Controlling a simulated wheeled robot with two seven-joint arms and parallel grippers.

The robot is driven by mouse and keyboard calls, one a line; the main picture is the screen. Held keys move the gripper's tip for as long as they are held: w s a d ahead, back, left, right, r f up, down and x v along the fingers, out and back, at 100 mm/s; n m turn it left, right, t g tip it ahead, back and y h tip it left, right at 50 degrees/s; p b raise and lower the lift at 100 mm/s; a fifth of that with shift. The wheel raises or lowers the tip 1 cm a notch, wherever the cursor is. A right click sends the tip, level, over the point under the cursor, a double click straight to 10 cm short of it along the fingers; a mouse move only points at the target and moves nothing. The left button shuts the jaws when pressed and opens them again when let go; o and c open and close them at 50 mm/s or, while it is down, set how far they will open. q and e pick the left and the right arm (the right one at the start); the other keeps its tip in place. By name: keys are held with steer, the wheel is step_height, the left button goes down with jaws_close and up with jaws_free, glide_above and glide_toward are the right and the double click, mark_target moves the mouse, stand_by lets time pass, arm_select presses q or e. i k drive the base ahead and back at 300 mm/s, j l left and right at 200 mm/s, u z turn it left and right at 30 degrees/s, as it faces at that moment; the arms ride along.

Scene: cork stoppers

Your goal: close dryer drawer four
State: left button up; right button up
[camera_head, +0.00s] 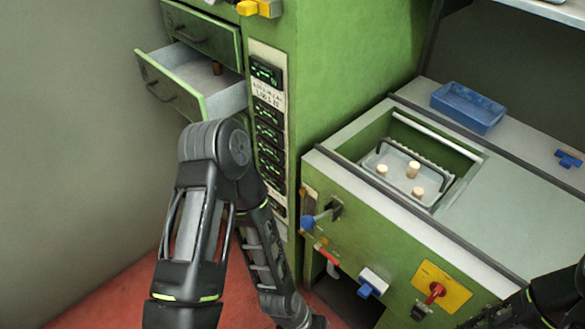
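A green-fronted drawer (171,90) of the tall green dryer cabinet stands pulled out at the upper left. My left gripper is outside the picture at the bottom. Part of my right arm shows at the lower right; its gripper is not visible.
A green machine (385,235) with levers and a red switch (435,291) stands at the right. A tray (405,170) with corks sits in its recess. A blue bin (468,107) stands behind. A display column (268,130) runs beside the drawers. Space left of the drawer is clear.

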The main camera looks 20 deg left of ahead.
mark_target(180, 75)
steer(key=u, duration=1)
